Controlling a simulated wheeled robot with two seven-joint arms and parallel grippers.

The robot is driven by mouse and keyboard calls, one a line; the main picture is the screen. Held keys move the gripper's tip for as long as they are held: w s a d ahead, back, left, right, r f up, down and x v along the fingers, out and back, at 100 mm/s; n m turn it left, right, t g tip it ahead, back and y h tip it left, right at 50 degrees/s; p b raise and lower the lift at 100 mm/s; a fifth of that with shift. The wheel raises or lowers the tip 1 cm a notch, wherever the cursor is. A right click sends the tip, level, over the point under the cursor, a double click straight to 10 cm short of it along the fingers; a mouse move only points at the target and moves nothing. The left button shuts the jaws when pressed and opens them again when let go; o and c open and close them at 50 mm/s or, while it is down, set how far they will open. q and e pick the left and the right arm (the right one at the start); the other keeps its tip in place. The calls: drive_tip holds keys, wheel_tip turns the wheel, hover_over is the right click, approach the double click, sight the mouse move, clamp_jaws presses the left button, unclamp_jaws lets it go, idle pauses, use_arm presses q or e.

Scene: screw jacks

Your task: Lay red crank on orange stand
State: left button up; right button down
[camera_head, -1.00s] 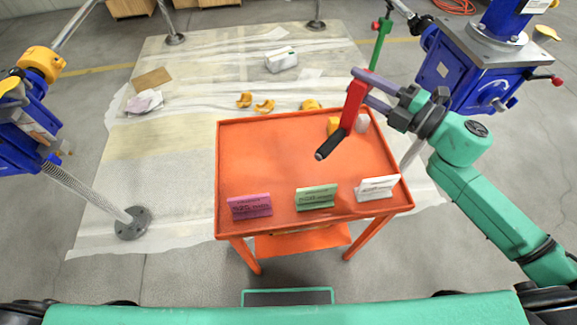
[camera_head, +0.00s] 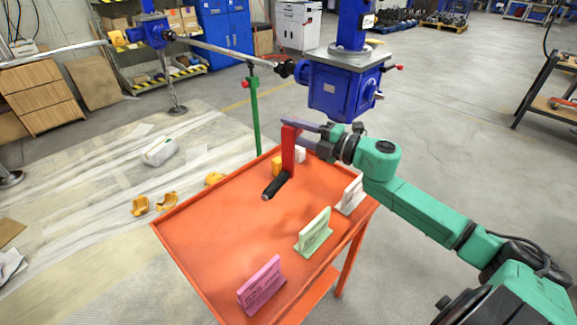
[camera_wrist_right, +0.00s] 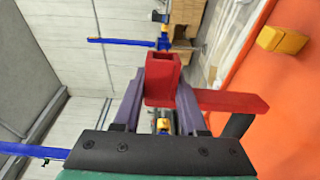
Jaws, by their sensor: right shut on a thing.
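The red crank (camera_head: 288,152) has a flat red arm, a square socket and a black handle (camera_head: 277,186). My right gripper (camera_head: 303,128) is shut on its socket end, with the handle hanging down over the orange stand (camera_head: 205,235). The orange stand (camera_wrist_right: 295,75) fills the right side there. I cannot tell the exact gap between handle and tray. My left gripper is out of view.
Pink (camera_head: 262,284), green (camera_head: 314,232) and white (camera_head: 350,194) sign blocks stand along the tray's near edge. A yellow block (camera_head: 277,166) and a white piece (camera_head: 300,154) are near the crank. A blue screw jack (camera_head: 345,85) stands behind. The tray's middle is clear.

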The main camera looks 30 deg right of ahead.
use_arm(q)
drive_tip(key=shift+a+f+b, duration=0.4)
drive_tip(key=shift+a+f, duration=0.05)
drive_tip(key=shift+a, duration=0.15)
use_arm(e)
wheel_tip(320, 180, down, 8)
drive_tip(key=shift+f, duration=0.15)
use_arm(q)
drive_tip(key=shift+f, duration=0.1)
use_arm(e)
drive_tip(key=shift+f, duration=0.1)
drive_tip(key=shift+c, duration=2.3)
unclamp_jaws()
drive_tip(key=shift+a+f, duration=0.1)
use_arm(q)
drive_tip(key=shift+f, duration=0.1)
use_arm(e)
drive_tip(key=v, duration=1.2)
drive_tip(key=shift+s, duration=0.1)
